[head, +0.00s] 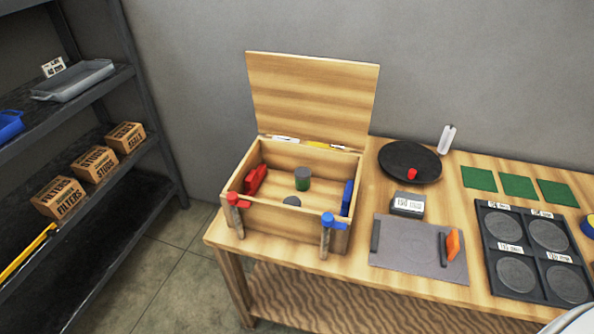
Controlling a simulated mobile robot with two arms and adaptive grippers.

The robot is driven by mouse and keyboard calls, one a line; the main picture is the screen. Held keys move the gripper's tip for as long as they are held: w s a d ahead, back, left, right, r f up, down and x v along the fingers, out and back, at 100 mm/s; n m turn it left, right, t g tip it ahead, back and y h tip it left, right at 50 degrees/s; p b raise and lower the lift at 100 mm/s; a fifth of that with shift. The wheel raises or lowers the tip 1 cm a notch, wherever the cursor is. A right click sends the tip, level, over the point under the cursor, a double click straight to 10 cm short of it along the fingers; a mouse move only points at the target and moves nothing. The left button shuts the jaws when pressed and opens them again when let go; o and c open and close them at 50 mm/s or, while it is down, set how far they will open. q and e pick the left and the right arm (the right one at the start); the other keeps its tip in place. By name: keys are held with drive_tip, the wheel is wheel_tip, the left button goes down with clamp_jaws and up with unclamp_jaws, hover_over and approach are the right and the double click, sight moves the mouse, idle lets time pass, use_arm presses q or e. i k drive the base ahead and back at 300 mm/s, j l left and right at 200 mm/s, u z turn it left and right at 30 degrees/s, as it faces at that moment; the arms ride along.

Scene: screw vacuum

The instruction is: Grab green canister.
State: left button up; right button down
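A green canister (303,184) with a grey top stands upright inside an open wooden box (286,219) on the workbench. The box's lid (313,98) is raised at the back. A grey round piece (292,201) lies in front of the canister, partly hidden by the box's front wall. A red part (256,181) is at the box's left inner wall and a blue part (347,197) at its right inner wall. Neither of my grippers shows in the head view.
Red-handled (238,202) and blue-handled (328,222) clamp-like tools hang on the box's front. Right of it are a black round tray (409,163), a grey mat (418,262), green squares (517,186) and a dark panel with discs (531,220). A shelf (70,205) stands left.

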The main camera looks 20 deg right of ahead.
sight(302, 174)
drive_tip(key=i+j+z, duration=0.3)
drive_tip(key=i, duration=0.2)
drive_tip(key=i+j+z, duration=0.3)
drive_tip(key=i+j, duration=0.05)
drive_tip(key=i, duration=0.1)
